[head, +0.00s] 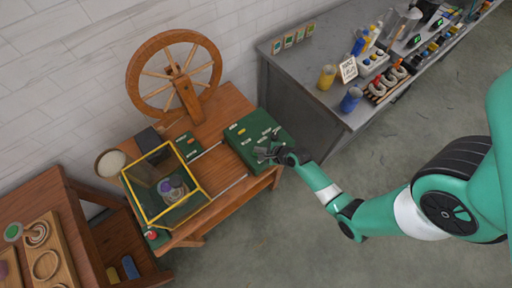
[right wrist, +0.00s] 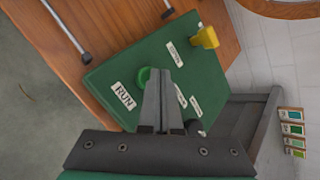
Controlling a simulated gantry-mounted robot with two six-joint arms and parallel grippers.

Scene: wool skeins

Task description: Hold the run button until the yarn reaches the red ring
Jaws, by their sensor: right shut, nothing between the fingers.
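A green control panel (head: 243,131) lies on the wooden table; it also shows in the right wrist view (right wrist: 200,85). Its white RUN label (right wrist: 123,96) sits beside a round green button (right wrist: 147,73), partly hidden behind my fingers. My right gripper (right wrist: 162,72) is shut and empty, with its fingertips over the panel at the button; I cannot tell whether they touch or press it. In the head view this gripper (head: 264,153) is at the panel's lower right. A yellow-framed clear box (head: 190,165) holds a grey-purple bundle (head: 172,189), perhaps yarn. I cannot make out a red ring. My left gripper is not in view.
A yellow lever (right wrist: 206,38) stands up from the panel. A wooden spinning wheel (head: 178,80) stands behind it. A small green block with a red top (head: 153,235) is at the table's near left corner. A grey counter (head: 310,105) with jars is at the right.

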